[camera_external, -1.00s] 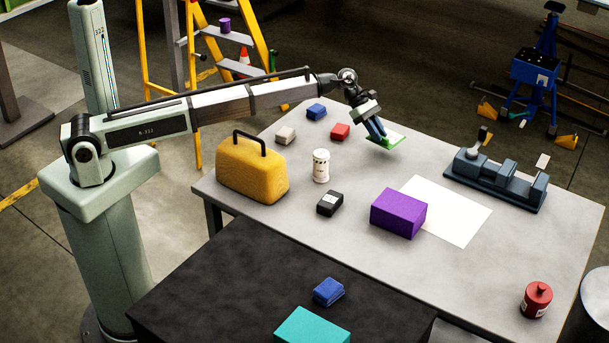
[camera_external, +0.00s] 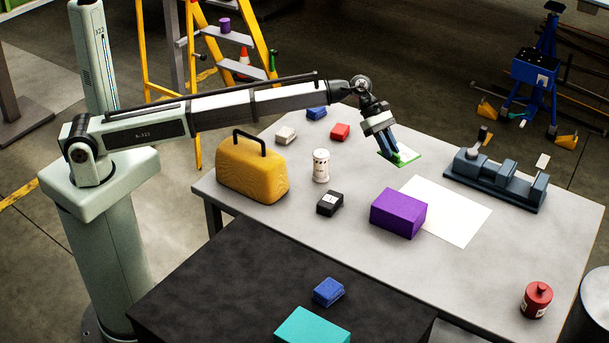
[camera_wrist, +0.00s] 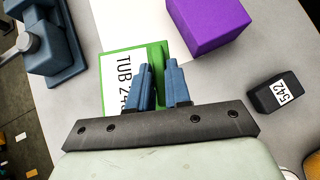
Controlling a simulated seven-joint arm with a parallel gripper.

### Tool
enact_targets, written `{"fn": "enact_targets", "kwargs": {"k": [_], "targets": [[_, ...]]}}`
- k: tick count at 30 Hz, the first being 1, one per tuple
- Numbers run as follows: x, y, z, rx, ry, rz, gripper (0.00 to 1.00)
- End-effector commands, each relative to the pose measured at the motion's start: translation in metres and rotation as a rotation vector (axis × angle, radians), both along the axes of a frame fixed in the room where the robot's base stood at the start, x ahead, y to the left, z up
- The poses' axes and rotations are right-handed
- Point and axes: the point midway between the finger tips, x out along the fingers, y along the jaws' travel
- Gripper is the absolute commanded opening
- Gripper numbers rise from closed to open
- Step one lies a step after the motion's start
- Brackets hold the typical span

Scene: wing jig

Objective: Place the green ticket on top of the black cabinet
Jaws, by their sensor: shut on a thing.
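The green ticket (camera_external: 408,159) is a flat green-edged card with a white face; in the wrist view (camera_wrist: 108,75) its print starts with "TUB 24". My gripper (camera_external: 393,155) is shut on it, and its two blue fingers also show in the wrist view (camera_wrist: 164,75). The ticket appears held above the grey table, behind the purple box. The black cabinet (camera_external: 220,275) stands at the front, with a broad dark top. A blue block (camera_external: 328,292) and a teal box (camera_external: 312,328) lie on that top.
The purple box (camera_external: 398,213) sits on a white sheet's edge (camera_external: 462,215). A black block (camera_external: 330,203), white bottle (camera_external: 321,166) and yellow case (camera_external: 252,168) stand between ticket and cabinet. A dark blue fixture (camera_external: 495,180) is at right. The cabinet top's left part is clear.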

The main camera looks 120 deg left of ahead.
Motion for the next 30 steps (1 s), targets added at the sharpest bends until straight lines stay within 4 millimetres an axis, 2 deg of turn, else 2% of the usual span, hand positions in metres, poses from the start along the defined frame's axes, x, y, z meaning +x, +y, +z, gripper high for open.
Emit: {"fn": "enact_targets", "kwargs": {"k": [1,6,15,23,30], "targets": [[0.014,-0.021,0.003,0.000,0.000,-0.027,0.00],[0.049,-0.086,0.013,0.002,-0.002,-0.105,0.00],[0.086,-0.212,0.030,0.001,0.000,-0.242,0.00],[0.094,-0.325,0.044,0.002,-0.002,-0.360,0.00],[0.078,-0.429,0.056,0.002,-0.002,-0.470,0.00]]}}
